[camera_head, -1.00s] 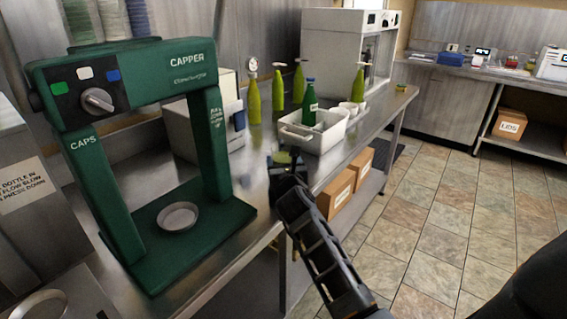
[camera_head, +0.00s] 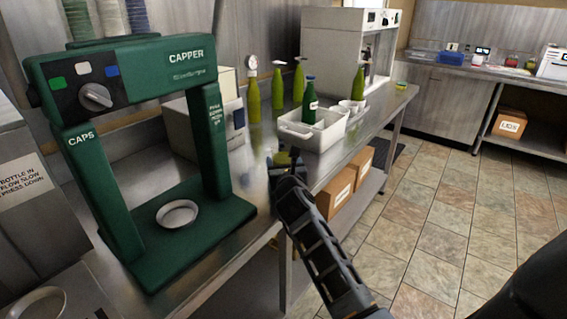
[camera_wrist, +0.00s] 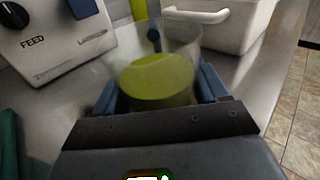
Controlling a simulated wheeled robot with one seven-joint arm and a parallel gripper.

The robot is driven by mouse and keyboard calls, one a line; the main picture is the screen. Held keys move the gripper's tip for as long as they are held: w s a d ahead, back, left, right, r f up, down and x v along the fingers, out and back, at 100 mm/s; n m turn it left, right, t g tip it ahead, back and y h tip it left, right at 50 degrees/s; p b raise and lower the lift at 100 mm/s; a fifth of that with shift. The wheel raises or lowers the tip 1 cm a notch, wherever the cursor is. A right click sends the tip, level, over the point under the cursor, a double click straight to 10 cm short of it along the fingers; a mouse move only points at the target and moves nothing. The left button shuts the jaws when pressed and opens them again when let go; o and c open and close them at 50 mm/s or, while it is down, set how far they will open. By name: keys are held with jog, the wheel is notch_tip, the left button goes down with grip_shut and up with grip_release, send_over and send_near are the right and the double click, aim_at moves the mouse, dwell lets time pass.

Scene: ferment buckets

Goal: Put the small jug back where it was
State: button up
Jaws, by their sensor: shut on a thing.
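The small jug (camera_wrist: 155,75) is clear and holds yellow-green liquid. In the wrist view it stands between the two blue fingers of my gripper (camera_wrist: 160,90), which is shut on it. The jug looks roughly upright, with its liquid slightly tilted. In the head view my gripper (camera_head: 285,165) is over the front edge of the steel counter (camera_head: 262,185), right of the green capper. The jug is mostly hidden there behind my gripper. I cannot tell whether its base touches the counter.
The green capper (camera_head: 130,65) stands at left. A white tub (camera_head: 300,135) with a green bottle (camera_head: 309,105) is beyond my gripper. Several yellow-green bottles (camera_head: 278,90) stand behind. A white machine with a FEED knob (camera_wrist: 50,35) is at left in the wrist view.

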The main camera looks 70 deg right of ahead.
jog(key=shift+f, duration=0.4)
jog(key=shift+s+a+f, duration=0.1)
jog(key=shift+f, duration=0.35)
jog(key=o, duration=1.3)
jog(key=shift+f+b, duration=0.15)
jog(key=shift+b, duration=0.15)
jog(key=shift+o, duration=0.2)
jog(key=shift+s+a, duration=0.1)
jog(key=v, duration=0.6)
jog(key=shift+s+a+r, duration=0.1)
jog(key=shift+a+r, duration=0.25)
jog(key=shift+r, duration=0.1)
jog(key=shift+s+a+r, duration=0.2)
jog(key=shift+a+r, duration=0.1)
jog(key=shift+r, duration=0.05)
